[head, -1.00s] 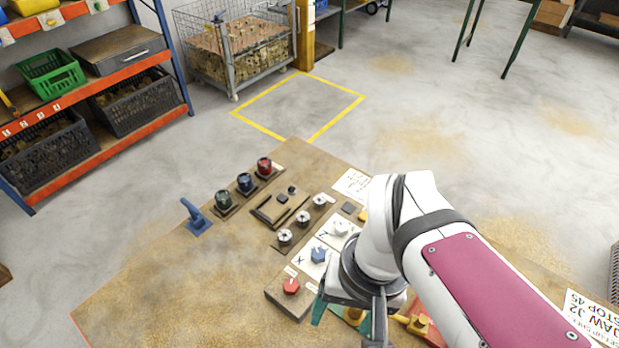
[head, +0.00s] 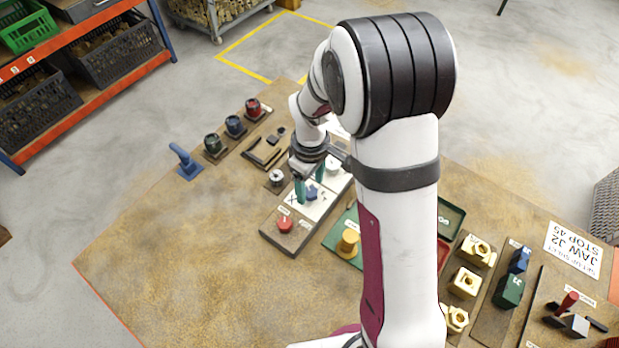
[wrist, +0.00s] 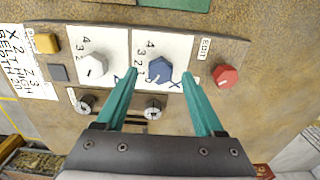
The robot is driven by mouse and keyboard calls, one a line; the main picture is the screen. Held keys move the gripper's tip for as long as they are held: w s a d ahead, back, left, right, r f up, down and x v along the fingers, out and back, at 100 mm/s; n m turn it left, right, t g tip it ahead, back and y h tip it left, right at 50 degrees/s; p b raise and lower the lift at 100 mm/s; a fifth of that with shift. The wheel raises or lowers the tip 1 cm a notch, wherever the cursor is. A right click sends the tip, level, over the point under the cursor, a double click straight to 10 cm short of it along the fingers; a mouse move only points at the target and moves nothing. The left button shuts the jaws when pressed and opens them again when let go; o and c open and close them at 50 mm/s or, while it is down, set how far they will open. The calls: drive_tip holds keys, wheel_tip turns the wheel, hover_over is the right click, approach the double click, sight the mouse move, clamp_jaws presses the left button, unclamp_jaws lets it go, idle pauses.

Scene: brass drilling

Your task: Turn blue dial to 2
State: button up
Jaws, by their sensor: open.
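The blue dial (wrist: 160,70) sits on a white plate with numbers and an X label, between a white dial (wrist: 95,65) and a red knob (wrist: 226,76). In the head view the blue dial (head: 312,193) is partly hidden by my gripper. My gripper (head: 309,186) is open above the panel, its two green fingers pointing down. In the wrist view my gripper's fingers (wrist: 160,76) stand either side of the blue dial, with gaps between. I cannot tell which number the dial marks.
Small clamps and cups stand behind the panel, including a red cup (head: 253,108) and a blue lever (head: 185,158). A yellow brass part (head: 348,243) stands on a green plate in front. The left bench area is clear.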

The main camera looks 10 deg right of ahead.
drive_tip(key=shift+f, duration=0.7)
drive_tip(key=shift+c, duration=0.2)
clamp_jaws()
drive_tip(key=m, duration=1.1)
drive_tip(key=shift+m, duration=0.3)
